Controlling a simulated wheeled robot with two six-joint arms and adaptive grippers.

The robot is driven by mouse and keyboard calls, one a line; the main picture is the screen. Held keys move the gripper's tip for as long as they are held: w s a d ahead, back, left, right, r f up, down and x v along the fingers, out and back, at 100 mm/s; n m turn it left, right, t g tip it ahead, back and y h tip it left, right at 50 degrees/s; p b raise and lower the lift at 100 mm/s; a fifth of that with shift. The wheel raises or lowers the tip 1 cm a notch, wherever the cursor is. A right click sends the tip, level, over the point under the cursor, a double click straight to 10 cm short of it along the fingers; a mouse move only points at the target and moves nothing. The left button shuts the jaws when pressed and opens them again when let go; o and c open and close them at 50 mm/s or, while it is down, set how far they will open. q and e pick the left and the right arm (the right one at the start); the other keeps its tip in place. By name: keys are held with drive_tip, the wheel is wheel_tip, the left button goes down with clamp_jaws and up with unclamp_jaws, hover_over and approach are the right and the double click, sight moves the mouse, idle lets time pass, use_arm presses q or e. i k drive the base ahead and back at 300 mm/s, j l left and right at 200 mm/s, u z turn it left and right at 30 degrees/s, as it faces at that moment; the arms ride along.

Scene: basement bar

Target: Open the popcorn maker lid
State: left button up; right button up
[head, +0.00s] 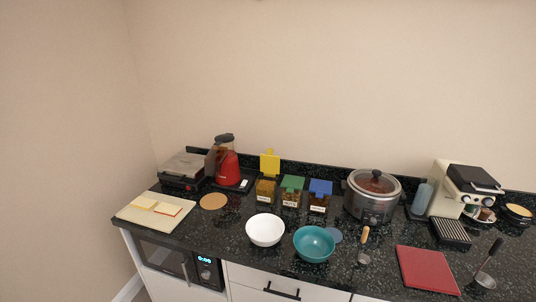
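A red appliance (228,170), which looks like the popcorn maker, stands upright at the back left of the dark counter. It has a brownish see-through upper part and a dark cap-like lid (224,138) on top. The lid appears to sit on it, but the view is too small to tell how it is fastened. Neither of my grippers is in view.
A grill press (184,172) stands close on its left. Jars with yellow, green and blue lids (292,192) stand to the right. A cork mat (213,202), white bowl (265,230) and teal bowl (314,245) lie nearer. A slow cooker (372,206) stands further right.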

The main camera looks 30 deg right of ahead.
sight(228, 137)
drive_tip(key=i+j, duration=0.85)
